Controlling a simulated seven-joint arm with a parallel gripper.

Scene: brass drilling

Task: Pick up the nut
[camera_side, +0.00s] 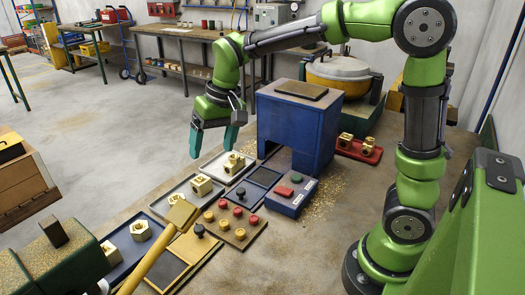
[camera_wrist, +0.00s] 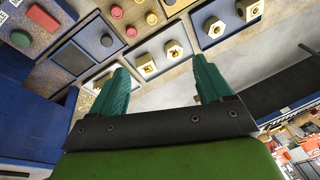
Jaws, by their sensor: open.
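Two brass hex nuts lie in a blue-edged tray (camera_side: 128,262) at the front left of the bench in the side view. One nut (camera_side: 140,230) lies farther back and the other (camera_side: 109,250) nearer the front. In the wrist view the nuts (camera_wrist: 215,28) (camera_wrist: 250,9) are near the top right. My gripper (camera_side: 211,147) points down above the back trays, well behind and to the right of the nuts. Its two green fingers (camera_wrist: 161,72) are apart with nothing between them.
Brass blocks (camera_side: 201,185) and fittings (camera_side: 233,164) sit in the neighbouring trays. A board of red and yellow knobs (camera_side: 232,224) and a button box (camera_side: 290,194) lie to the right. A blue machine housing (camera_side: 297,125) stands beside my gripper. A yellow-headed tool (camera_side: 160,248) crosses the foreground.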

